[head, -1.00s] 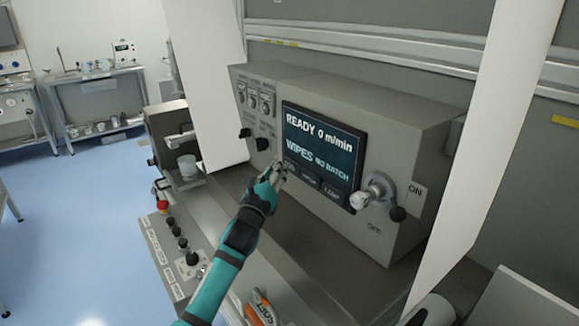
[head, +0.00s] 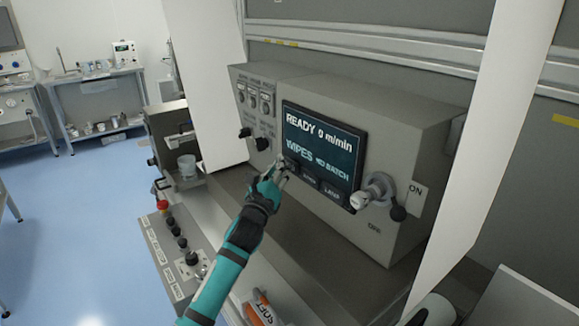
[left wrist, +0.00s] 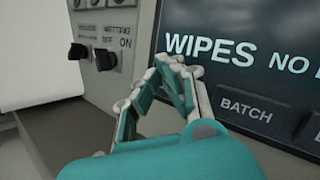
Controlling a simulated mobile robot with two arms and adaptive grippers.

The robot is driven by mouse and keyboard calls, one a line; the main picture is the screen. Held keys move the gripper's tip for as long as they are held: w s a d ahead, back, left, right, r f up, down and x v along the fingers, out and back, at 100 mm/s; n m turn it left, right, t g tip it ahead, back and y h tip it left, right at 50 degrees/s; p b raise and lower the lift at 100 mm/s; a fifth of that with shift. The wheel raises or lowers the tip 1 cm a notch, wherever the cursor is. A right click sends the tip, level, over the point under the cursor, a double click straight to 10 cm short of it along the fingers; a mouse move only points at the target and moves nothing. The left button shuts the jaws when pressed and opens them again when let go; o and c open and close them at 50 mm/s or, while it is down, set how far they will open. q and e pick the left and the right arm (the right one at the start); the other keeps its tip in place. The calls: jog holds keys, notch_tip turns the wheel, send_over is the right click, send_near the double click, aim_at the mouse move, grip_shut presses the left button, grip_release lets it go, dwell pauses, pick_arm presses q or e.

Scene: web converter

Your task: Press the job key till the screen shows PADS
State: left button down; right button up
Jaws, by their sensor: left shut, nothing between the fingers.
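The screen (head: 320,148) on the grey machine box reads READY 0 m/min, with WIPES and NO BATCH below. It also shows in part in the left wrist view (left wrist: 245,30), with WIPES legible. A row of dark keys runs under the screen. The BATCH key (left wrist: 250,108) and the LANE key (head: 331,192) are visible. The leftmost key, where the job key may be, is hidden behind my left gripper (head: 281,165). That gripper is shut and empty, its fingertips (left wrist: 172,62) at the screen's lower left corner. I cannot tell whether they touch the key. My right gripper is out of view.
A control panel with a red button (head: 163,204) lies lower left. White panels (head: 487,150) flank the box.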

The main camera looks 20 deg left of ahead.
pick_arm(q)
jog(key=shift+w+d, duration=0.3)
jog(key=shift+w, duration=0.15)
dwell(0.6)
jog(key=shift+s, duration=0.1)
jog(key=shift+s+a, duration=0.5)
jog(key=shift+s, duration=0.25)
jog(key=s, duration=0.1)
jog(key=s+a+p, duration=0.1)
jog(key=s, duration=0.1)
jog(key=s+a+p, duration=0.1)
jog(key=shift+s+a, duration=0.15)
jog(key=shift+a, duration=0.1)
dwell(0.9)
